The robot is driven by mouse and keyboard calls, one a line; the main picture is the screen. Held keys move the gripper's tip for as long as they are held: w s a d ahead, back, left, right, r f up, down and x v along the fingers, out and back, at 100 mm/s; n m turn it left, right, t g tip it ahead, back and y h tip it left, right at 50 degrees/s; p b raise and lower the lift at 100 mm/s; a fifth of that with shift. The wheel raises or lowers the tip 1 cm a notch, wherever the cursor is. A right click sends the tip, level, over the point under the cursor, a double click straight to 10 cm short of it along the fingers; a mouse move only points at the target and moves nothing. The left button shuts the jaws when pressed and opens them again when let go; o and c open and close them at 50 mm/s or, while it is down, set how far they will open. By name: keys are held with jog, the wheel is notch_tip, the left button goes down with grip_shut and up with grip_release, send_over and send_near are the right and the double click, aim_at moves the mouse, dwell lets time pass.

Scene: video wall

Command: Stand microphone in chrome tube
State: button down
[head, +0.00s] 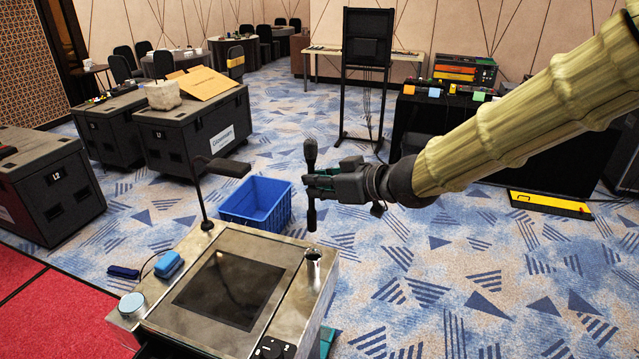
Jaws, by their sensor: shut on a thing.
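The microphone (311,153) is black and slim with a thicker upper end. It hangs upright in my gripper (318,183), whose fingers are shut around its middle. Its lower end points down. The chrome tube (312,266) is a short open cylinder standing at the right back corner of the metal-topped console. In the picture the microphone's lower end is above the tube's mouth, with a gap between them. How far apart they are in depth I cannot tell.
The console top (289,256) also bears a dark panel (230,289), a gooseneck lamp (208,195), a blue block (169,265) and a round white-topped item (131,304). A blue crate (258,203) stands on the floor behind it. Black cases (197,125) stand at left.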

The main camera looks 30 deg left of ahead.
notch_tip(320, 180, down, 12)
jog(key=b, duration=0.9)
jog(key=shift+r, duration=0.25)
dwell(0.7)
jog(key=shift+f+b, duration=0.65)
jog(key=shift+f, duration=0.7)
dwell(0.4)
jog(key=c, duration=1.4)
grip_release()
jog(key=shift+d, duration=0.1)
jog(key=v, duration=1.2)
jog(key=shift+f, duration=0.1)
